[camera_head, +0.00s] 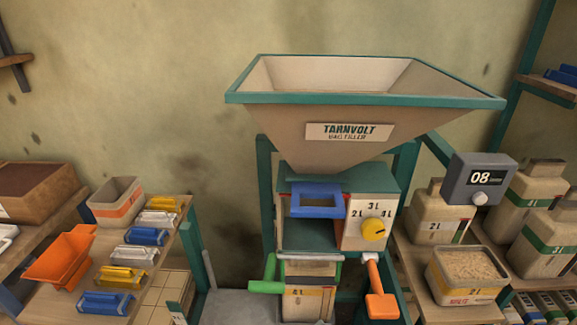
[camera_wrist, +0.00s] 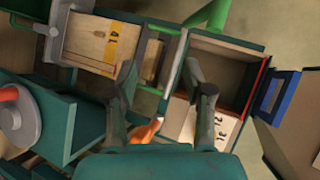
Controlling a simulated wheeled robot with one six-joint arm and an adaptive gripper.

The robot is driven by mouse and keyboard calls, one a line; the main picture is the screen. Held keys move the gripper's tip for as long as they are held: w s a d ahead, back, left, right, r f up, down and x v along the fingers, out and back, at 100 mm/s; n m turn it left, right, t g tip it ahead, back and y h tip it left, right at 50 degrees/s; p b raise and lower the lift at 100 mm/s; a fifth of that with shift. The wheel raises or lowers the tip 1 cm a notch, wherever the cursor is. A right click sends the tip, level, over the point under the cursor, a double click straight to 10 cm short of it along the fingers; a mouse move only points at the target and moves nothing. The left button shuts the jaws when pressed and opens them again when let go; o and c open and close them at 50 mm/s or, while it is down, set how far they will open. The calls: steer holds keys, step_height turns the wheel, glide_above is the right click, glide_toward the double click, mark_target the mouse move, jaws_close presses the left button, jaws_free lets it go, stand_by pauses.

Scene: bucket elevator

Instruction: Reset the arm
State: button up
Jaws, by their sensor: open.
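My gripper (camera_wrist: 160,70) shows in the wrist view with its two dark fingers spread apart and nothing between them. It is close in front of the bag filler, seen tilted on its side there. Past the fingertips are a wooden-looking box with a yellow label (camera_wrist: 98,42) and an open compartment (camera_wrist: 225,62). I cannot tell whether a finger touches anything. My arm and gripper do not show in the head view. There the bag filler (camera_head: 340,131) stands in the middle with a yellow dial (camera_head: 373,229) and a blue frame (camera_head: 317,200).
A green handle (camera_head: 265,277) and an orange handle (camera_head: 380,290) stick out low on the filler. On the right are a grain bin (camera_head: 466,273), a grey display reading 08 (camera_head: 478,180) and several sacks.

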steer(key=s+d+f+n+t+h, duration=0.1)
steer(key=s+d+f+h, duration=0.2)
steer(key=s+d+f, duration=0.4)
steer(key=s+d+r+n+t+h, duration=0.1)
steer(key=s+n, duration=0.3)
steer(key=s, duration=0.7)
steer(key=s+d+r+n+h, duration=0.2)
steer(key=s+n, duration=0.3)
steer(key=s, duration=0.6)
steer(key=shift+s+d+r+t+h, duration=0.3)
steer(key=shift+s+d+t+h, duration=0.1)
steer(key=shift+h, duration=0.2)
